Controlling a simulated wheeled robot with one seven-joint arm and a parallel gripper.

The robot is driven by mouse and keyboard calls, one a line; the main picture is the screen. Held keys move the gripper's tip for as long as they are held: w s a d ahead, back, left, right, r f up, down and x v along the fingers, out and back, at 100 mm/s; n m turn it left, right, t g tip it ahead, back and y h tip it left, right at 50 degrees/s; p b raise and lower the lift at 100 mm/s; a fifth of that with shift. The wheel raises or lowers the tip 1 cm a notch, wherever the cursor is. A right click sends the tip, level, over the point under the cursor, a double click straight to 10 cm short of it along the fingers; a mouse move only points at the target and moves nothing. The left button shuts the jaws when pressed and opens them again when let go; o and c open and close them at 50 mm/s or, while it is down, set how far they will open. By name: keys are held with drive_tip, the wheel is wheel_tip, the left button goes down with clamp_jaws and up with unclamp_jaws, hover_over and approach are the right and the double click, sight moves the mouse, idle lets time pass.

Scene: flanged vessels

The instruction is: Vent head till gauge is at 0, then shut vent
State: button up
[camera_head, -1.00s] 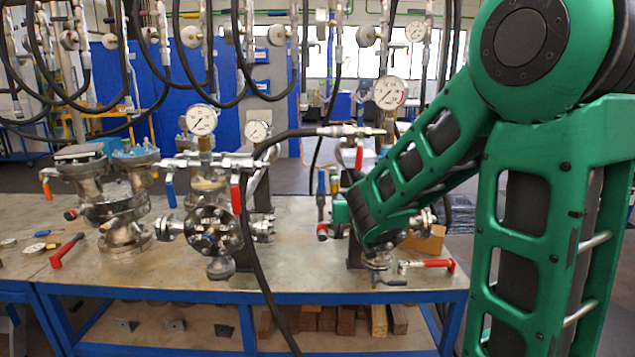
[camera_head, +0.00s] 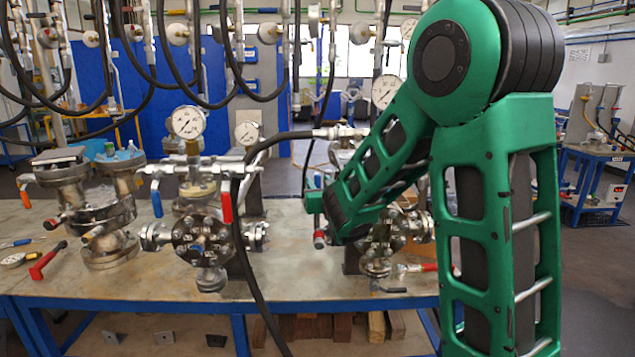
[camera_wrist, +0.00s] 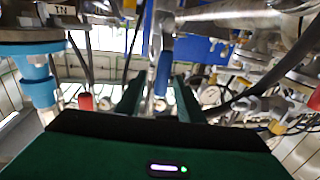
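In the wrist view my gripper (camera_wrist: 157,97) has its two dark green fingers apart. A blue valve handle (camera_wrist: 163,68) shows upright between and beyond them; I cannot tell whether they touch it. In the head view my arm hides the fingers, near the right vessel (camera_head: 378,245). That vessel's gauge (camera_head: 385,92) is partly behind my arm. The middle vessel (camera_head: 200,240) has a gauge (camera_head: 187,122), with a blue handle (camera_head: 156,198) and a red handle (camera_head: 226,200) hanging from its head. Another gauge (camera_head: 247,133) stands behind it. The needle readings are too small to tell.
A black hose (camera_head: 246,265) hangs in front of the bench (camera_head: 130,292). Another flanged vessel (camera_head: 100,215) and a loose red-handled tool (camera_head: 47,260) are at the left. Hoses and gauges hang above. The floor at the right is clear before a blue cart (camera_head: 592,188).

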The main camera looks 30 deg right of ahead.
drive_tip(key=shift+w, duration=0.75)
drive_tip(key=shift+c, duration=0.7)
clamp_jaws()
